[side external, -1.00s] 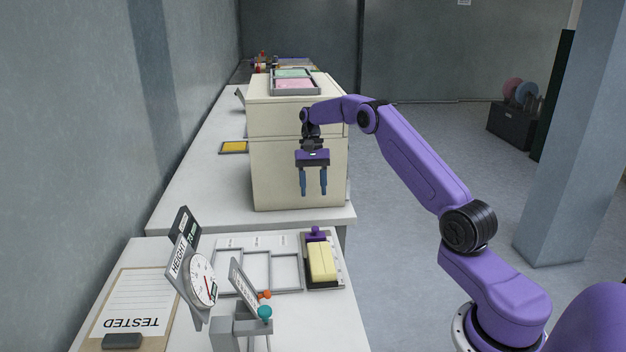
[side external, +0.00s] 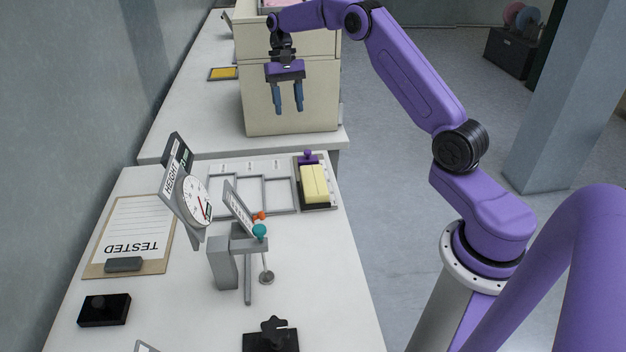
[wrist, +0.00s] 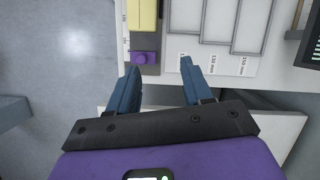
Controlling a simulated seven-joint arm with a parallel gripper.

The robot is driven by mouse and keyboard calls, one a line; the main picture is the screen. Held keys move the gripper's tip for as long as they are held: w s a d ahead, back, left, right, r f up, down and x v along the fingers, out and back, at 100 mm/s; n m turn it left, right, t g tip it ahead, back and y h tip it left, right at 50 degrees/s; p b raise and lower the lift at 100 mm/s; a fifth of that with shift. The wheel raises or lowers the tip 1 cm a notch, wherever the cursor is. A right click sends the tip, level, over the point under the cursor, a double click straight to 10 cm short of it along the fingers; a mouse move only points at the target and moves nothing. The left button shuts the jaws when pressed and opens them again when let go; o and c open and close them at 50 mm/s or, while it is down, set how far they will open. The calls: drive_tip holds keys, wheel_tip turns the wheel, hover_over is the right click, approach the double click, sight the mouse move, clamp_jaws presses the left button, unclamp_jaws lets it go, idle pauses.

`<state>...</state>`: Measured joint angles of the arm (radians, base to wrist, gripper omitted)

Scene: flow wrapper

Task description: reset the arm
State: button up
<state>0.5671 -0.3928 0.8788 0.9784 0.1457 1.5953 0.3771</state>
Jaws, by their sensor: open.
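My gripper (side external: 288,111) is open and empty. In the side external view it hangs fingers-down in the air in front of the cream cabinet, beyond the far edge of the near bench. In the wrist view my gripper (wrist: 160,80) shows two blue fingers spread apart with nothing between them. Below them are the bench edge, a purple-knobbed holder (wrist: 145,58) and a yellow block (wrist: 143,14). The yellow block (side external: 315,183) also shows in the side external view, lying in its holder at the bench's far right.
A grey tray with open slots (side external: 265,190) lies beside the block. A dial gauge stand (side external: 222,262), a TESTED clipboard (side external: 130,225) and black fixtures (side external: 104,309) occupy the near bench (side external: 330,265). The cream cabinet (side external: 290,85) stands behind. Open floor lies to the right.

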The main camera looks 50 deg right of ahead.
drive_tip(key=s+a+r+n+t+h, duration=0.1)
drive_tip(key=s+a+r+n, duration=0.3)
drive_tip(key=s+a, duration=0.45)
drive_tip(key=s+a+r+n+h, duration=0.1)
drive_tip(key=s+a+r+n, duration=0.1)
drive_tip(key=s+a+n, duration=0.5)
drive_tip(key=s+a+f+n+t, duration=0.1)
drive_tip(key=s+n, duration=0.3)
drive_tip(key=s, duration=0.8)
drive_tip(key=s+a+f+n+t, duration=0.1)
drive_tip(key=s+n, duration=0.3)
drive_tip(key=s, duration=0.8)
drive_tip(key=shift+f, duration=0.85)
